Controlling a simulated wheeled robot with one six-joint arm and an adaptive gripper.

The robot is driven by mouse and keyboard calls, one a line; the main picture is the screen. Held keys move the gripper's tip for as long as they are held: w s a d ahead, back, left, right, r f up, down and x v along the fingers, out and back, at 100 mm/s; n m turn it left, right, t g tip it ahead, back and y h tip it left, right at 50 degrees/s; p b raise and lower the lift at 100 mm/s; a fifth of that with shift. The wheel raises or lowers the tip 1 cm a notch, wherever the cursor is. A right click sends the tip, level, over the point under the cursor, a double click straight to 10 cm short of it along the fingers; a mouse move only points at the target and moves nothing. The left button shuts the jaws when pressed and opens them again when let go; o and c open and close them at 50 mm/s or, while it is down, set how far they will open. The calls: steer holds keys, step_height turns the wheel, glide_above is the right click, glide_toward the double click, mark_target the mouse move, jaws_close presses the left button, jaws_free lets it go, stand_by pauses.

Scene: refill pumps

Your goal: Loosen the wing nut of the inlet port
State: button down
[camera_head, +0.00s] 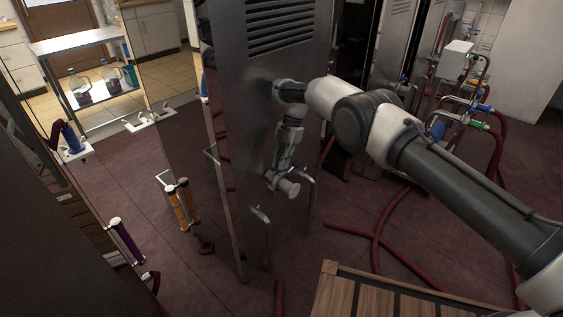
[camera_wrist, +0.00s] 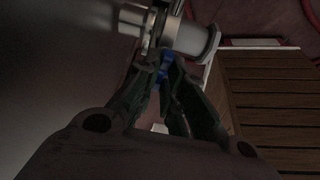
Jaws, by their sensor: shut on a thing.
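In the wrist view, my gripper (camera_wrist: 163,84) is shut on a small blue wing nut (camera_wrist: 166,66), with a dark green finger on each side of it. The wing nut sits at the clamp of a light metal inlet port (camera_wrist: 190,36), a short flanged pipe. In the head view, my gripper (camera_head: 280,170) reaches down beside a tall dark metal cabinet to the same port (camera_head: 288,187). The fingertips and the nut are small and partly hidden there, and the nut's exact turn cannot be told.
The dark cabinet (camera_head: 262,85) stands right beside my gripper. A wooden slatted crate (camera_head: 365,298) is at the lower front. Red hoses (camera_head: 377,240) lie on the floor to the right. A metal handle (camera_head: 308,195) stands close to the port.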

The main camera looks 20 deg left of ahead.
stand_by(0.4)
steer(key=c, duration=1.5)
jaws_free()
steer(key=v, duration=0.7)
steer(key=shift+w+r, duration=0.15)
steer(key=shift+r, duration=0.05)
steer(key=shift+r, duration=0.1)
